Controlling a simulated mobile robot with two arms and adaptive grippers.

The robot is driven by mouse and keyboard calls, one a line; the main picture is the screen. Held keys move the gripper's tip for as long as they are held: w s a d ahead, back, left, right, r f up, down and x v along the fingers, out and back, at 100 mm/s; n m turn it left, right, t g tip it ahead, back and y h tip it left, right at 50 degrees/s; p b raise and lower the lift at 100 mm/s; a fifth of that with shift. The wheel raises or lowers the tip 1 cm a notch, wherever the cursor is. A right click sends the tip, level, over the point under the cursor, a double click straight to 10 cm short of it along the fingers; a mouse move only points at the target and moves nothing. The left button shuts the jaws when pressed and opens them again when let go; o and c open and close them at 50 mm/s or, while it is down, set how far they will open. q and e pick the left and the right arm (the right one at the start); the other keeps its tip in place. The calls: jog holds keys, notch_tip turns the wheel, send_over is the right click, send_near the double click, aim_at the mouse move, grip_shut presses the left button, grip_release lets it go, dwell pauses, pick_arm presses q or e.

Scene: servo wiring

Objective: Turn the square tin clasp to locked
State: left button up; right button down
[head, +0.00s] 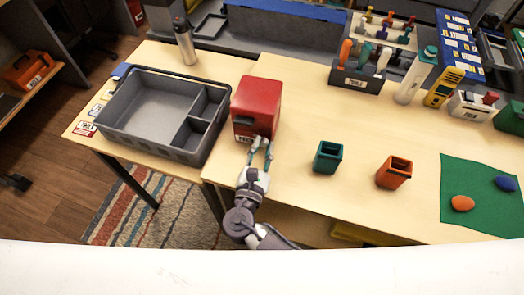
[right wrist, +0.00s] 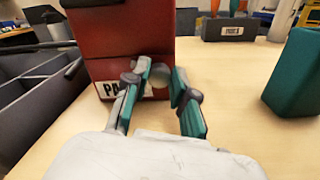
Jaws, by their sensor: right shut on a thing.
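The square tin (head: 257,97) is a red box near the left front part of the light wooden table, with a dark bar and a white label on its front. It also shows in the right wrist view (right wrist: 120,45). My right gripper (head: 262,142) is at the tin's front face. In the right wrist view, its teal-padded fingers (right wrist: 163,78) are on either side of a small grey round clasp (right wrist: 158,76), low on the tin's front beside the label. They are shut on it. The clasp's exact angle cannot be told. My left gripper is not in view.
A grey divided tray (head: 140,105) stands left of the tin. A teal cup (head: 327,157) and an orange cup (head: 394,172) stand to the right. A green mat (head: 480,180) lies at the far right. A tool rack (head: 358,80) stands behind. Bare table lies between.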

jog(key=m+b, duration=0.7)
jog(key=m, duration=0.1)
jog(key=shift+d+f+b, duration=0.1)
jog(key=shift+f+b, duration=0.25)
jog(key=shift+b, duration=0.05)
jog(key=m+b, duration=0.4)
jog(key=shift+r, duration=0.15)
jog(key=shift+m, duration=0.3)
jog(key=c, duration=0.9)
grip_release()
jog(key=shift+c, duration=0.2)
jog(key=shift+s, duration=0.1)
jog(key=v, duration=1.1)
jog(key=shift+s, duration=0.4)
